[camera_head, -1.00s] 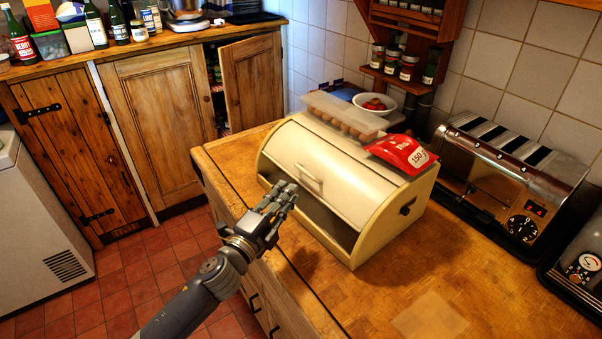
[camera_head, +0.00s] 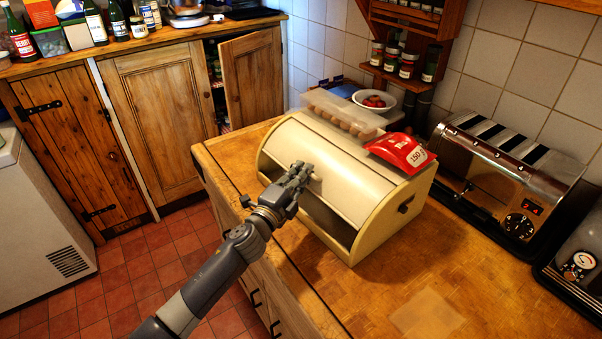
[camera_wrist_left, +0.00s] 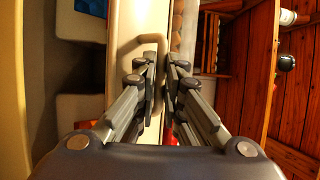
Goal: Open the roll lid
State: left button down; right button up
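The cream bread box (camera_head: 385,220) stands on the wooden counter. Its curved roll lid (camera_head: 338,172) is mostly down, with a dark gap under its front edge. My left gripper (camera_head: 304,172) is at the front of the lid and hides most of the handle. In the left wrist view, the pale handle (camera_wrist_left: 152,38) shows just beyond and between the fingertips (camera_wrist_left: 161,66). The fingers are close together with a narrow gap; whether they press on the handle is unclear. My right gripper is not in view.
An egg carton (camera_head: 345,113) and a red bag (camera_head: 401,151) lie on top of the box. A toaster (camera_head: 510,175) stands to the right. A white bowl (camera_head: 375,102) and a spice rack (camera_head: 410,40) are behind. The counter front is clear.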

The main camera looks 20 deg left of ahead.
aim_at(320, 163)
pick_arm(q)
jog(key=shift+w+d+r+p, duration=0.25)
jog(key=shift+w+r+p, duration=0.15)
jog(key=shift+r, duration=0.3)
jog(key=shift+w+d+r+p, duration=0.2)
jog(key=shift+w+r+p, duration=0.15)
jog(key=shift+r, duration=0.3)
jog(key=w+d, duration=0.1)
jog(key=w+d+r, duration=0.1)
jog(key=w, duration=0.1)
jog(key=w+d+r, duration=0.1)
jog(key=shift+w+r+p, duration=0.15)
jog(key=shift+w+p, duration=0.05)
jog(key=shift+p, duration=0.15)
jog(key=shift+r, duration=0.15)
jog(key=c, duration=2)
grip_release()
jog(key=shift+s+a, duration=0.1)
jog(key=shift+s, duration=0.2)
jog(key=v, duration=1.1)
jog(key=shift+s+f, duration=0.25)
